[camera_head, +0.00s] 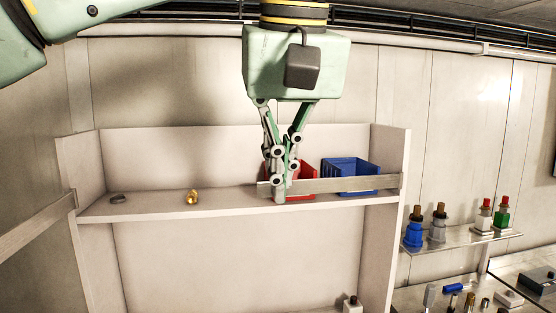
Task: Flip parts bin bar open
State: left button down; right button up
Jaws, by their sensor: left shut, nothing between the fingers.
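A flat pale bar (345,185) runs across the right half of the shelf front, roughly level. It crosses in front of a red bin (306,180) and a blue bin (350,166), and its right end meets the shelf's right side. A second pale bar (38,226) reaches from the shelf's left side out toward the lower left, away from the shelf front. My left gripper (279,198) points down at the free left end of the right bar, its fingers shut and empty. The fingers overlap the bar and hide part of the red bin; contact is unclear. My right gripper is out of view.
The white shelf (155,209) holds a small dark object (118,198) and a small brass part (192,197). A side ledge (458,239) on the right carries several coloured bottle-like items. A lower right counter has small tools. The shelf's left half is mostly clear.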

aim_at(325, 185)
jog(key=i, duration=1.2)
